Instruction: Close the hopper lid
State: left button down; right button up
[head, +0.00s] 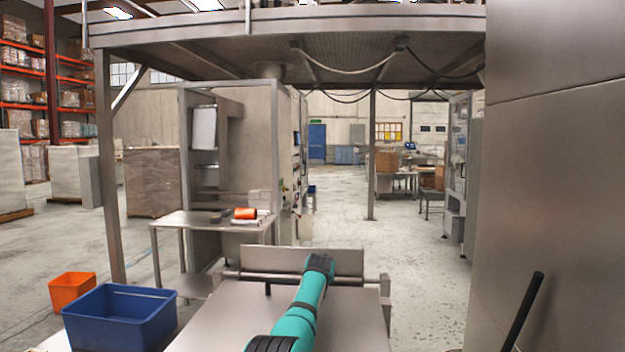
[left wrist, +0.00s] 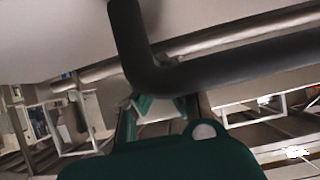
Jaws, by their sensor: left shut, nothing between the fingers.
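A flat steel surface (head: 215,318) lies in front of me, with a low upright steel plate (head: 345,262) and a horizontal bar along its far edge. I cannot tell which part is the hopper lid. My teal left arm reaches forward over this surface; its gripper is hidden in the head view. In the left wrist view my left gripper (left wrist: 158,106) is shut and empty. A dark bent bar (left wrist: 235,72) crosses close in front of it; contact cannot be told. My right gripper is not in view.
A blue bin (head: 120,318) and an orange bin (head: 72,290) stand at lower left. A steel table (head: 180,222) with an orange roll (head: 245,213) is beyond. A tall steel panel (head: 555,170) and a black rod (head: 525,310) close off the right. Floor (head: 405,260) is open ahead.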

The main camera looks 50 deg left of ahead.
pick_arm(q)
jog(key=shift+s+d+f+g+b, duration=0.15)
jog(key=shift+f+b, duration=0.1)
jog(key=shift+f, duration=0.35)
jog(key=shift+d+f+g+b, duration=0.15)
jog(key=shift+f+b, duration=0.1)
jog(key=shift+f, duration=0.3)
jog(key=r+p, duration=0.1)
jog(key=r, duration=0.1)
jog(key=r+p, duration=0.1)
jog(key=p, duration=0.1)
jog(key=r+p, duration=0.1)
jog(key=r, duration=0.1)
jog(key=shift+w+a+r+p, duration=0.25)
jog(key=shift+a+r+p, duration=0.05)
jog(key=shift+a+p, duration=0.05)
jog(key=shift+s+d+r, duration=0.1)
jog(key=shift+d, duration=0.05)
jog(key=shift+s+d+r+b, duration=0.15)
jog(key=shift+s+d+r, duration=0.25)
jog(key=shift+r, duration=0.15)
jog(key=shift+s+d+r+b, duration=0.15)
jog(key=shift+s+d+r, duration=0.15)
jog(key=shift+r, duration=0.2)
jog(key=s+d+r+b, duration=0.2)
jog(key=s+d+r, duration=0.1)
jog(key=s+r, duration=0.1)
jog(key=shift+r, duration=0.65)
